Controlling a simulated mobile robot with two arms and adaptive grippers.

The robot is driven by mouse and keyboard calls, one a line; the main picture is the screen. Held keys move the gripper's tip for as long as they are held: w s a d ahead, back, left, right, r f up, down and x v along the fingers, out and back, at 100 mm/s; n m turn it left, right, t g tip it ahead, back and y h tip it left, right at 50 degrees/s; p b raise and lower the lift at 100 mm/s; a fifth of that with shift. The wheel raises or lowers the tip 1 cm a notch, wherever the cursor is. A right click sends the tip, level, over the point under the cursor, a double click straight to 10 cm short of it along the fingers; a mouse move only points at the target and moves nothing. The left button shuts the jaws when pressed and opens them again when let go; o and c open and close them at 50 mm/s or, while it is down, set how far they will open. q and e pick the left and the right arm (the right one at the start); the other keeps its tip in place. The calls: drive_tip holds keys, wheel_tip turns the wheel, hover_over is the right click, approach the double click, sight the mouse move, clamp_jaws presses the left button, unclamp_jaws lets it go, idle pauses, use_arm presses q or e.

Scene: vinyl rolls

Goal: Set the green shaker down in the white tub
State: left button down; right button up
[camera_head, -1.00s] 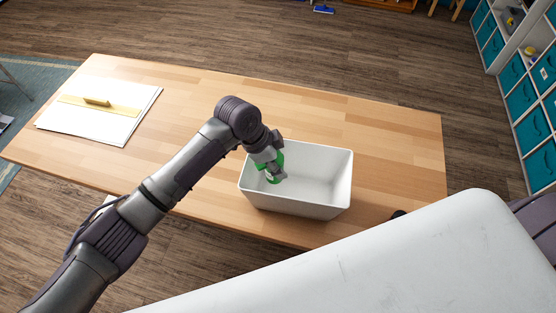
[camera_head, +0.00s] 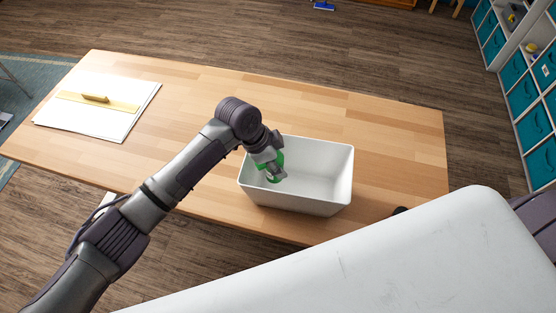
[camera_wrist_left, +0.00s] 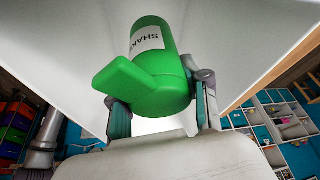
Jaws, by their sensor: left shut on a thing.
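The white tub (camera_head: 325,178) stands on the wooden table near its front edge. My left gripper (camera_head: 277,174) is at the left side of the tub's opening, pointing down into it. It is shut on the green shaker (camera_head: 264,165), which is mostly hidden by the gripper in the head view. In the left wrist view the shaker (camera_wrist_left: 160,85) shows large, with a white label and a green handle, between the two fingers (camera_wrist_left: 160,108). White tub walls surround it there. I cannot tell whether the shaker touches the tub floor. My right gripper is not in view.
The wooden table (camera_head: 390,140) is bare right of and behind the tub. White sheets (camera_head: 125,120) with a yellow, handled tool (camera_head: 95,98) lie at its far left. A small dark object (camera_head: 400,210) shows at the front edge. Teal shelving (camera_head: 522,95) stands right.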

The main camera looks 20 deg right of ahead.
use_arm(q)
drive_tip(key=shift+f+b, duration=0.65)
drive_tip(key=shift+f, duration=0.65)
drive_tip(key=shift+f+b, duration=1.15)
drive_tip(key=shift+f, duration=0.8)
drive_tip(key=shift+f, duration=0.15)
drive_tip(key=shift+c, duration=2.3)
unclamp_jaws()
drive_tip(key=o, duration=0.5)
drive_tip(key=shift+s+f, duration=0.1)
drive_tip(key=shift+c, duration=0.2)
